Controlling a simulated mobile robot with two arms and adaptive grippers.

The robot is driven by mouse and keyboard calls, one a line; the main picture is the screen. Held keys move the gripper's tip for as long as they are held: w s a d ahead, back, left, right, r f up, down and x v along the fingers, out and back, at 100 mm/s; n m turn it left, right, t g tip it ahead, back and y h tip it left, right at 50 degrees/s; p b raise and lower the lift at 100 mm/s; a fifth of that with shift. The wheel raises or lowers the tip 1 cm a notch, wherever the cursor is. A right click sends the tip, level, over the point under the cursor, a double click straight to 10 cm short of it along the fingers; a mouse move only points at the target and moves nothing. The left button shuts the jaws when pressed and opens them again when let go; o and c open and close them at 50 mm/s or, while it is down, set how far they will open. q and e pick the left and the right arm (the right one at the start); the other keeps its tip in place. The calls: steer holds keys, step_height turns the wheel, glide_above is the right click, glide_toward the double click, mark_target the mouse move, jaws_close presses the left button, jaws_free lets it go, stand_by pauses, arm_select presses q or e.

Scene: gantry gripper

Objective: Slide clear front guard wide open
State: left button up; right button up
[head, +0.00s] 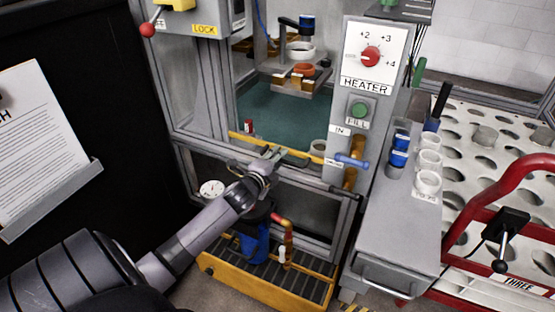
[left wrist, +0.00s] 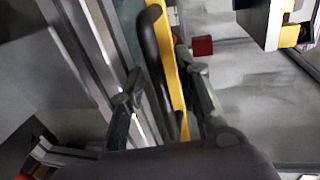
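The front guard shows as a yellow edge strip (head: 245,139) across the bottom of the cabinet opening, with a dark bar handle (head: 296,161). Its clear pane is hard to make out, so I cannot tell how far it is open. My left gripper (head: 273,156) is at this handle. In the left wrist view the fingers (left wrist: 158,66) are apart, on either side of the black handle (left wrist: 153,50) and yellow strip (left wrist: 181,85). I see no firm grip on the handle. My right gripper is not in view.
Behind the guard is a teal chamber floor (head: 275,115) with a hanging gripper unit (head: 297,75). A heater panel (head: 373,60) stands right of the opening. Below are a gauge (head: 212,188) and a yellow grated tray (head: 225,277). A red-railed cart (head: 470,205) stands at right.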

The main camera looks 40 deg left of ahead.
arm_select(q)
steer(key=v, duration=1.2)
steer(key=shift+a, duration=0.1)
stand_by(0.4)
